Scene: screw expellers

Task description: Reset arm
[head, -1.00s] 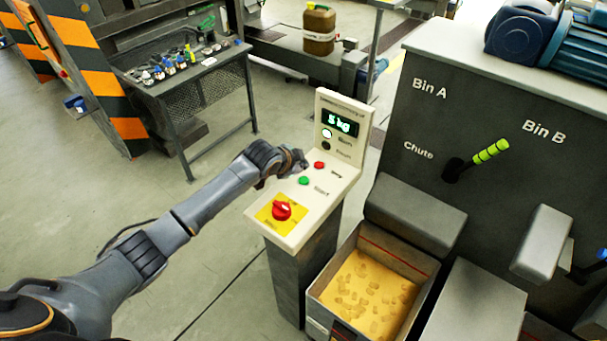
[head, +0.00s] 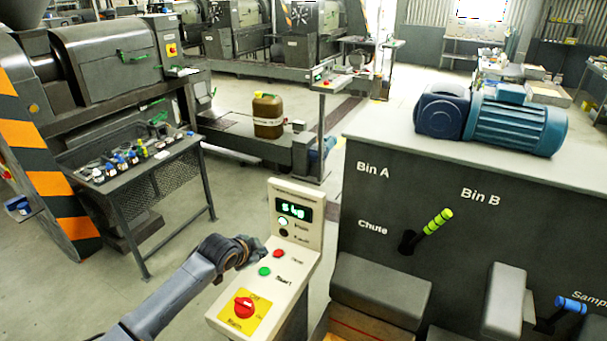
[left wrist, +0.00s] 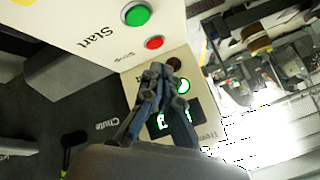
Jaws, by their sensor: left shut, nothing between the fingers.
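My left gripper (head: 256,250) is shut and empty. In the head view it is just left of the control panel (head: 297,215), close to the red stop button (head: 278,254) and the green start button (head: 264,271). In the left wrist view the closed fingers (left wrist: 160,78) lie in front of the panel's display part, below the red button (left wrist: 154,43) and the green button (left wrist: 137,14). I cannot tell whether they touch the panel. The display (head: 293,209) is lit green and seems to read 5 kg or 6 kg. My right gripper is not in view.
A red rotary switch (head: 243,307) sits on the panel's yellow plate. Right of the panel stands a dark machine (head: 360,190) with a yellow-green lever (head: 438,221) and a blue motor (head: 515,118). Floor between is clear.

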